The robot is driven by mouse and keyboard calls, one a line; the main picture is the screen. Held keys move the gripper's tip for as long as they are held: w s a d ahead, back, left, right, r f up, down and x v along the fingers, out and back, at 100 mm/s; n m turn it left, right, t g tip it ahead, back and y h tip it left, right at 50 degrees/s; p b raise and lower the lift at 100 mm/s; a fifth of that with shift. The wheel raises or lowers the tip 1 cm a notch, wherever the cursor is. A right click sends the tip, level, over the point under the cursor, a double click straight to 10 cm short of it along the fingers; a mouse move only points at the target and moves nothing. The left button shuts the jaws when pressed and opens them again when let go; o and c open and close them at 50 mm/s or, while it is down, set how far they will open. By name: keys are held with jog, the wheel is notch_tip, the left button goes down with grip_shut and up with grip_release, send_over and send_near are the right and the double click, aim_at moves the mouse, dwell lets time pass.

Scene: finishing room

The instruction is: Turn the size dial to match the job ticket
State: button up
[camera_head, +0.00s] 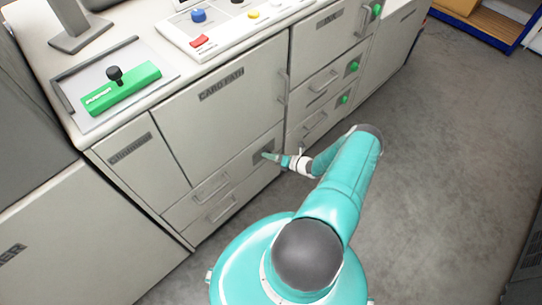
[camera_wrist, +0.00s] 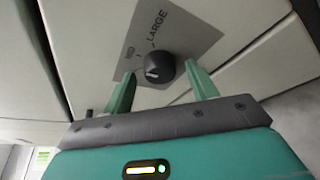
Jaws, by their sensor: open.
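The size dial (camera_wrist: 160,68) is a dark round knob on a grey plate (camera_wrist: 192,38) in the wrist view. "LARGE" and what looks like "MID" are printed on the plate; any further label is hidden. A pale mark shows on the knob, but I cannot tell surely which label it points to. My gripper (camera_wrist: 163,74) is open, one green finger on each side of the dial; contact is unclear. In the head view my gripper (camera_head: 269,156) is at the grey plate (camera_head: 259,151) on the cabinet front, hiding the dial. No job ticket is readable.
Below "CARD PATH" door (camera_head: 222,95) are drawers with handles (camera_head: 212,187). Green knobs (camera_head: 354,67) sit on fronts to the right. Grey floor (camera_head: 440,150) is clear at right.

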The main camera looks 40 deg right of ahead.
jog(key=shift+w+a, duration=0.1)
jog(key=shift+w, duration=0.15)
jog(key=c, duration=1)
jog(key=shift+a+r+n+g+h, duration=0.1)
jog(key=shift+a+n+g+h, duration=0.1)
jog(key=shift+n+h, duration=1.25)
jog(key=shift+a+r+n+g+h, duration=0.15)
jog(key=shift+n+h, duration=0.7)
jog(key=shift+n, duration=1.1)
jog(key=shift+f, duration=0.1)
